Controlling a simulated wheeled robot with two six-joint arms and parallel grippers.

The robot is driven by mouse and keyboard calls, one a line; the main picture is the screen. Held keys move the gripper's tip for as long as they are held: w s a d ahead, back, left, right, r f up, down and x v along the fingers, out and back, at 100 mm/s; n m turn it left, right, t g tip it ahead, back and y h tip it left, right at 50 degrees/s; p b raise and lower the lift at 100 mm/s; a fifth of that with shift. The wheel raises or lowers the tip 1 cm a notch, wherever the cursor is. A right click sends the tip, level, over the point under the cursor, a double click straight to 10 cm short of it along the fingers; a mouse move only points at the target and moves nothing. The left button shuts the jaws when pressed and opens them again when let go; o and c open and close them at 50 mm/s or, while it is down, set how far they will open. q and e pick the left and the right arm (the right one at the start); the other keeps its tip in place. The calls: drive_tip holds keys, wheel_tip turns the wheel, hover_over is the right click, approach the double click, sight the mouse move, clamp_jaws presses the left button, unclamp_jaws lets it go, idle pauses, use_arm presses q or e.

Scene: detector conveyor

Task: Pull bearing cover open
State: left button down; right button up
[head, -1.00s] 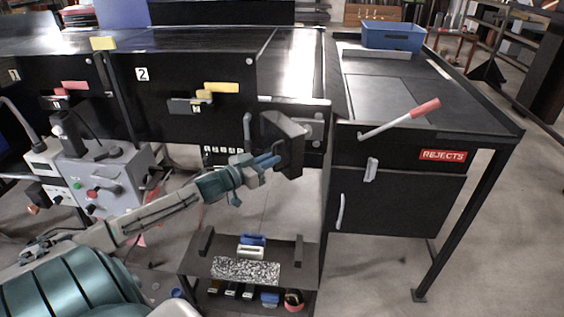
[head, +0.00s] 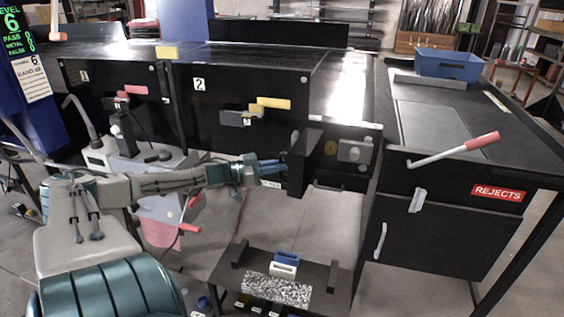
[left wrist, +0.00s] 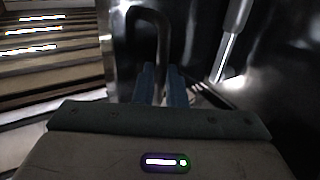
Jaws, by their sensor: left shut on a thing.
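The bearing cover (head: 303,163) is a black panel on the front of the conveyor frame, below its right end. It stands swung out, seen nearly edge-on, baring a grey bearing block (head: 353,151) and a round brass-coloured part (head: 331,148). My left gripper (head: 270,168), with blue fingertips, is at the cover's left side. In the left wrist view, the fingers (left wrist: 160,86) are shut on a dark U-shaped handle (left wrist: 148,14). The handle's grip point is partly hidden by the fingers. My right gripper is not in view.
A REJECTS cabinet (head: 440,232) with a red-handled lever (head: 468,146) stands right of the cover. A low shelf (head: 325,285) with small blocks is below. A grey control box (head: 150,170) stands left, under my left arm. Open floor shows between.

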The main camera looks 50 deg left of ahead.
use_arm(q)
drive_tip(key=shift+w+a+r, duration=0.2)
drive_tip(key=shift+a, duration=0.55)
drive_tip(key=c, duration=1.6)
unclamp_jaws()
drive_tip(key=shift+w+d, duration=0.15)
drive_tip(key=shift+o, duration=0.6)
drive_tip(key=shift+w+d+f, duration=0.1)
drive_tip(key=shift+w+f, duration=0.1)
drive_tip(key=shift+w, duration=0.1)
drive_tip(key=p+v, duration=0.7)
drive_tip(key=v, duration=0.3)
drive_tip(key=shift+s+a, duration=0.2)
drive_tip(key=shift+s, duration=0.15)
drive_tip(key=shift+f, duration=0.1)
